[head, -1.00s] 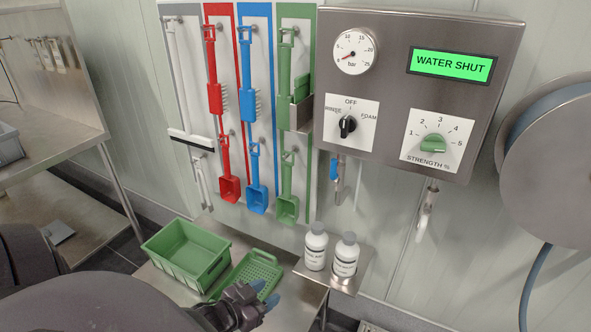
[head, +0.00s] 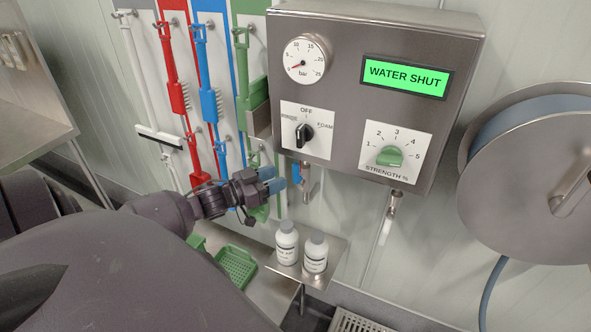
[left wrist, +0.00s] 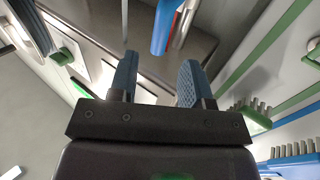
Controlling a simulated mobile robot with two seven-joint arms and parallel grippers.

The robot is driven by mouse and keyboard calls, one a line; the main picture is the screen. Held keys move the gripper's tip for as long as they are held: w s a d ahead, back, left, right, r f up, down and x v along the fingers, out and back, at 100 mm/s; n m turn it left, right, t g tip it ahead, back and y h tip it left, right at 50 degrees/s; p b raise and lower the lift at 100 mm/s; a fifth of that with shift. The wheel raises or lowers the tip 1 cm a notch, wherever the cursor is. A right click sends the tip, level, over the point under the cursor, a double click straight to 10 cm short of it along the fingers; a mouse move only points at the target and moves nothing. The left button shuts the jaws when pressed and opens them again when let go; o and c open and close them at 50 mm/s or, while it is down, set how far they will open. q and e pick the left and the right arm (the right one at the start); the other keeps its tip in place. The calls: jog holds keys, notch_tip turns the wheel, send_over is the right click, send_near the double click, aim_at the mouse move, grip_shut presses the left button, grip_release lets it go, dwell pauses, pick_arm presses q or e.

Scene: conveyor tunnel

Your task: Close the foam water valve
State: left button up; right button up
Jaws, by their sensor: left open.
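The foam water valve, with a blue lever (head: 296,172), hangs on a short pipe under the left part of the steel control box. The lever points down, roughly along the pipe. In the left wrist view the blue lever (left wrist: 165,27) shows beyond the fingertips, beside a metal pipe. My left gripper (head: 274,179) is open and empty, just left of the lever in the head view. Its blue-padded fingers (left wrist: 160,65) are apart, with nothing between them. The green display (head: 404,76) reads WATER SHUT. My right gripper is not in view.
The control box (head: 340,65) carries a gauge (head: 306,59), a black selector knob (head: 304,135) and a green strength knob (head: 390,156). Two white bottles (head: 315,253) stand on a shelf below. Coloured tools hang at left; a hose reel (head: 535,165) is at right.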

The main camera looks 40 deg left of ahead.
aim_at(296, 177)
pick_arm(q)
jog(key=shift+x, duration=3.35)
grip_shut()
